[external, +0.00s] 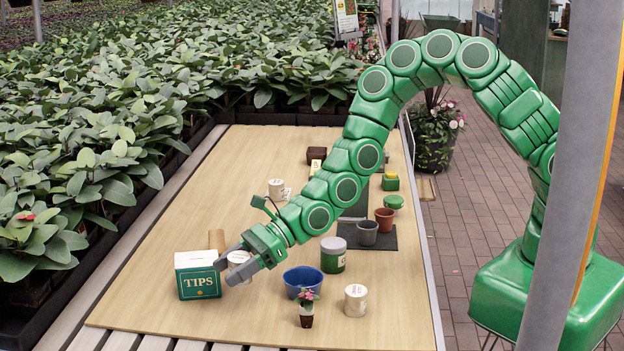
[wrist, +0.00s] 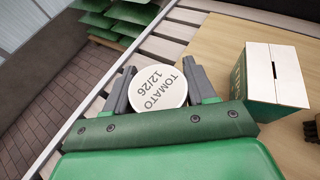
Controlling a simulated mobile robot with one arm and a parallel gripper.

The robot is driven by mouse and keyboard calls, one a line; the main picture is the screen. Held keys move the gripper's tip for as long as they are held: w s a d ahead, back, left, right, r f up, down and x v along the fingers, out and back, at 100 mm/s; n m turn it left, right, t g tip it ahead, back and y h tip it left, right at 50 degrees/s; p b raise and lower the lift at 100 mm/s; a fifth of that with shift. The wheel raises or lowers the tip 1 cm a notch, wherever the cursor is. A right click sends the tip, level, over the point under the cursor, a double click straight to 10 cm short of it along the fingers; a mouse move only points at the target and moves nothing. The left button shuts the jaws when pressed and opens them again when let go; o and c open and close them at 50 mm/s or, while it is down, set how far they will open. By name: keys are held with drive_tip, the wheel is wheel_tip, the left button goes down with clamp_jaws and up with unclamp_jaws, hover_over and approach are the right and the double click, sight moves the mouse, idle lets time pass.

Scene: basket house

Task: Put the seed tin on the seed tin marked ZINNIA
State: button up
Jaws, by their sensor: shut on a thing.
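My gripper (external: 226,272) is at the front left of the wooden board, right beside the TIPS box. It is shut on a white seed tin (external: 239,258). In the wrist view the tin's round lid (wrist: 158,90) reads TOMATO 12/26 and sits between the two grey fingers. I cannot tell whether this tin touches the board. Another white tin (external: 355,300) stands upright at the front right, apart from other things. A further white tin (external: 276,188) stands farther back, left of my arm. The writing on these two is too small to read, so I cannot tell which is ZINNIA.
The white and green TIPS box (external: 198,276) stands against my gripper's left side. A blue bowl (external: 304,281), a small potted flower (external: 306,312) and a green jar (external: 333,255) stand to the right. Pots (external: 385,220) stand behind.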

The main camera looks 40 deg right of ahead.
drive_tip(key=s+d+r+n+g, duration=0.3)
drive_tip(key=s+d+r, duration=0.15)
drive_tip(key=d, duration=0.45)
drive_tip(key=n+g, duration=0.3)
drive_tip(key=g, duration=0.1)
hover_over(353, 293)
wheel_tip(353, 293, down, 2)
drive_tip(key=shift+h, duration=0.4)
drive_tip(key=shift+s+a+f, duration=0.1)
drive_tip(key=shift+f, duration=3.35)
drive_tip(key=o, duration=1)
drive_tip(key=shift+f, duration=0.1)
drive_tip(key=shift+o, duration=0.2)
drive_tip(key=v, duration=1.2)
